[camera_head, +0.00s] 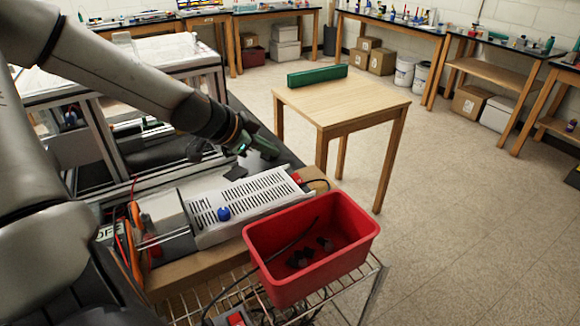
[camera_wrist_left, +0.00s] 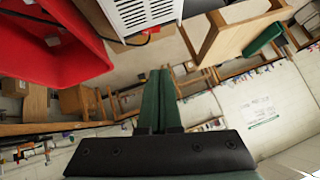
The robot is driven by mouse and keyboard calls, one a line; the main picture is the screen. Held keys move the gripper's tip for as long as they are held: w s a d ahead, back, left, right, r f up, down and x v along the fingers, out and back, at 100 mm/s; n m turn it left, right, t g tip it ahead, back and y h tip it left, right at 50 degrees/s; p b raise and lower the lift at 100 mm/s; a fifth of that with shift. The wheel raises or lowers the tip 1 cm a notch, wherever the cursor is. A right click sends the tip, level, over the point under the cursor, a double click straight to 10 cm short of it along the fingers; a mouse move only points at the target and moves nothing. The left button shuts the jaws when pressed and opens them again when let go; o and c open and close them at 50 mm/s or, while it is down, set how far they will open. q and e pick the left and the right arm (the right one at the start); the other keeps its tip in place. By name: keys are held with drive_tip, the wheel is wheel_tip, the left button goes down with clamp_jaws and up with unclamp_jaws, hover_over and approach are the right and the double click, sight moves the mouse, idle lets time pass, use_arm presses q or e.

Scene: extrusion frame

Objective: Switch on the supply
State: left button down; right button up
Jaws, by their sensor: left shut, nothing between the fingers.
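The supply (camera_head: 262,198) appears to be the white metal case with a slotted top, lying on the bench in the head view. A blue knob-like part (camera_head: 223,213) is on its near left part. A small red part (camera_head: 297,178) shows at its far right end; I cannot tell if it is the switch. The slotted case also shows at the top of the left wrist view (camera_wrist_left: 140,14). My left gripper (camera_head: 268,149), with green fingers, is shut and empty, above and beyond the case, apart from it. The fingers also show in the left wrist view (camera_wrist_left: 158,76). My right gripper is out of view.
A red bin (camera_head: 262,270) with dark pieces stands right in front of the case. Another red part (camera_head: 236,319) is at the bottom edge, on a wire rack (camera_head: 345,300). A wooden table (camera_head: 350,95) with a green block (camera_head: 317,76) stands beyond. Open floor lies right.

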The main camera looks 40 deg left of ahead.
use_arm(q)
drive_tip(key=b, duration=0.1)
hover_over(290, 178)
drive_tip(key=d, duration=0.1)
drive_tip(key=f, duration=0.7)
drive_tip(key=shift+s+d, duration=0.1)
drive_tip(key=shift+s, duration=0.15)
drive_tip(key=shift+w+a+f, duration=0.1)
drive_tip(key=shift+a+f, duration=0.05)
drive_tip(key=shift+f, duration=0.45)
drive_tip(key=shift+a+f, duration=0.15)
drive_tip(key=shift+f, duration=0.4)
drive_tip(key=shift+w+a+f+b, duration=0.1)
drive_tip(key=shift+a+f+b, duration=0.15)
drive_tip(key=shift+f, duration=0.45)
